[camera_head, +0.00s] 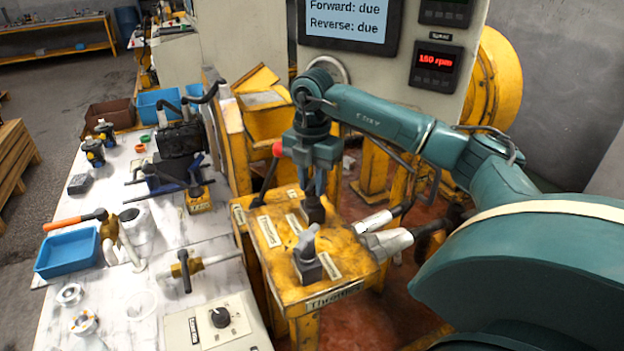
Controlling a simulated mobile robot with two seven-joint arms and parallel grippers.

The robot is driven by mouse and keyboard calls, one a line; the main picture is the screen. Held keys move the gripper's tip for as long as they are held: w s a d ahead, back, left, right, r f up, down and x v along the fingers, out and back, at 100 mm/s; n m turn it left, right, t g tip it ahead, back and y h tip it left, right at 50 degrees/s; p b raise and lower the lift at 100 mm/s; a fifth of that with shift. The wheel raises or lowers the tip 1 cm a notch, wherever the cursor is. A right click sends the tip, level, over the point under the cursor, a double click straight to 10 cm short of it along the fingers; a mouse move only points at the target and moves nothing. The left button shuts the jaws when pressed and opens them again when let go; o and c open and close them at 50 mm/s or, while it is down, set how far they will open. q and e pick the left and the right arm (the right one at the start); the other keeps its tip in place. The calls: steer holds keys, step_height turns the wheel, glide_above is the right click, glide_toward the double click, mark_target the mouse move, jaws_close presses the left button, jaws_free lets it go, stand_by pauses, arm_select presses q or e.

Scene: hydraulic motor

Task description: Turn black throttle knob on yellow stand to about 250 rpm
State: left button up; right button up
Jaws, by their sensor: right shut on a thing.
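The yellow stand (345,262) is in the middle of the head view, with several labels on its top and a "Throttle" label on its front edge. My right gripper (314,192) points down over the stand's top. Its fingers are shut on the black throttle knob (314,212), which is partly hidden between them. The red rpm display (436,62) on the grey panel reads 160 or 180 rpm; the middle digit is not clear. My left gripper is out of view.
A grey-handled control (307,255) stands on the front of the stand, close to my gripper. A red-tipped lever (268,172) rises at its left. The white workbench (150,205) at left holds tools and a blue tray (67,252). A screen (345,22) shows "Forward: due" and "Reverse: due".

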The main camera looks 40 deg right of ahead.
steer(key=shift+n, duration=1.2)
steer(key=n+p, duration=0.1)
steer(key=n, duration=0.2)
steer(key=shift+n, duration=0.3)
steer(key=n, duration=0.4)
steer(key=shift+d, duration=0.1)
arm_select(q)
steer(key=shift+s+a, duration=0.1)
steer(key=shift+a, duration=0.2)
arm_select(e)
steer(key=shift+n, duration=2.1)
steer(key=o, duration=1)
steer(key=shift+r, duration=0.1)
